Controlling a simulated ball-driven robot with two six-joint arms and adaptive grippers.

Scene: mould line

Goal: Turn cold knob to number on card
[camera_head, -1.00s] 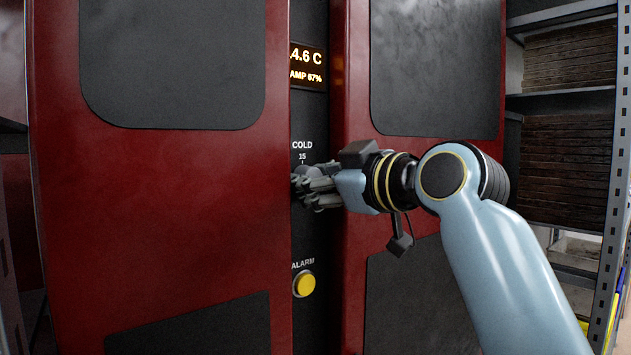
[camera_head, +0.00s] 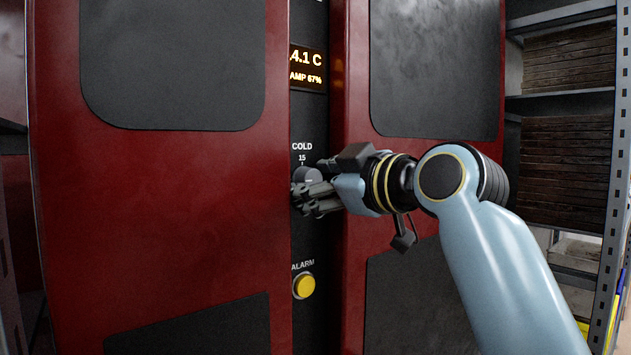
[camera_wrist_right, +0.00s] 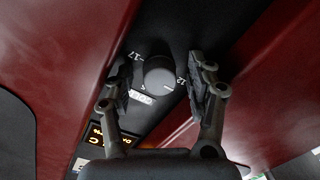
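The cold knob (camera_head: 307,175) is a round grey dial on the dark panel under the label "COLD" and the number 15. In the right wrist view the knob (camera_wrist_right: 157,75) shows a short white mark near the number 12, with 17 on its other side. My right gripper (camera_head: 312,199) is at the panel, just below the knob in the head view. In the wrist view its two fingers (camera_wrist_right: 160,88) stand apart with the knob between them and gaps on both sides. I see no card. My left gripper is not in view.
An orange display (camera_head: 307,68) above the knob reads 4.1 C and AMP 67%. A yellow alarm button (camera_head: 304,285) is below my right gripper. Red cabinet doors (camera_head: 200,190) flank the narrow panel. A metal shelf (camera_head: 560,95) with stacked brown boards stands at the right.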

